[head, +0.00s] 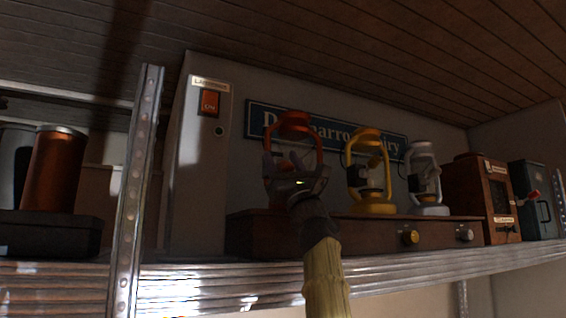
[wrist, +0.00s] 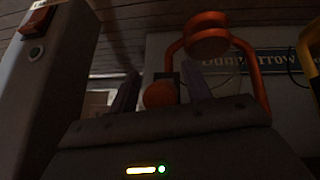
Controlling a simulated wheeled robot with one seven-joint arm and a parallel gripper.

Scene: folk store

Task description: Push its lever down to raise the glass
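A red lantern (head: 293,124) stands at the left of a row of three on a wooden base (head: 345,234). Its top and side frame also show in the wrist view (wrist: 208,36). My gripper (head: 288,166) is in front of it and hides its middle and lower part. In the wrist view my gripper (wrist: 163,90) has its two fingers apart. An orange-red knob (wrist: 160,94) shows between them, perhaps the lever's end; I cannot tell whether a finger touches it. The lantern's glass is not clear to see.
A yellow lantern (head: 370,170) and a white lantern (head: 425,180) stand to the right on the same base. A grey column with a red switch (head: 209,103) stands left. A wooden box (head: 480,198) is further right. A metal post (head: 134,190) rises at the shelf's left.

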